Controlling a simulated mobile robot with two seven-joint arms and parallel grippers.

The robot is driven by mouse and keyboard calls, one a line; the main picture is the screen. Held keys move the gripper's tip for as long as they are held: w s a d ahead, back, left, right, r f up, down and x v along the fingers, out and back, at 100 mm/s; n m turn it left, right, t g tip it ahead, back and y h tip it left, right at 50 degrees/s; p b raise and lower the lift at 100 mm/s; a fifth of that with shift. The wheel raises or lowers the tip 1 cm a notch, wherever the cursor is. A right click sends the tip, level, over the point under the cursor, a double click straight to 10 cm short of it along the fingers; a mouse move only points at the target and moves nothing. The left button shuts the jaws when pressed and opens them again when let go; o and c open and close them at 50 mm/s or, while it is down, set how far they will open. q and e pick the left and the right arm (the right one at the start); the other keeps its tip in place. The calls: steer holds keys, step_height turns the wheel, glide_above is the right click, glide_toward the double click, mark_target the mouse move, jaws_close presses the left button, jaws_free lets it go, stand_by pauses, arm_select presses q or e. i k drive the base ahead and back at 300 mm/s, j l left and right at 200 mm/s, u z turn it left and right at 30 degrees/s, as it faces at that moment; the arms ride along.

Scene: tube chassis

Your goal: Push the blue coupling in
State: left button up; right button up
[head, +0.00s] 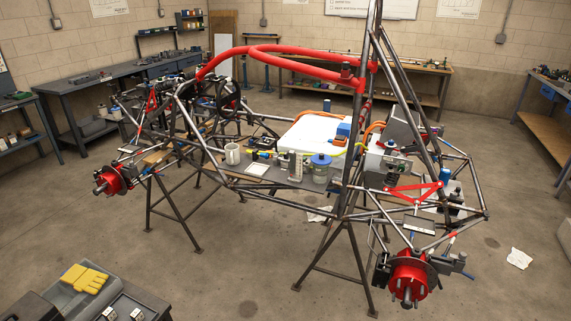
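Several blue parts show on the tube chassis (341,190) in the head view, and I cannot tell for sure which is the coupling. A blue block (343,130) sits at the right edge of the white box (305,136), beside an orange cable (374,127). A small blue upright piece (326,105) stands behind the white box. Another blue piece (445,174) stands upright at the right end of the frame. Whether any of them is seated is too small to tell. Neither of my grippers is in view.
A grey shelf inside the chassis holds a white mug (232,154), a blue-lidded jar (320,168) and bottles. Red hubs (410,272) stick out at the corners. Yellow gloves (84,278) lie on a case at bottom left. Workbenches line the walls. The front floor is mostly clear.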

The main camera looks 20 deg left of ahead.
mark_target(266, 156)
steer(key=i+j, duration=0.25)
steer(key=i, duration=0.3)
steer(key=i+j, duration=0.25)
steer(key=i, duration=0.25)
steer(key=i+j+u, duration=0.1)
steer(key=i+j, duration=0.15)
steer(key=i, duration=0.3)
steer(key=i+j, duration=0.2)
steer(key=i, duration=0.35)
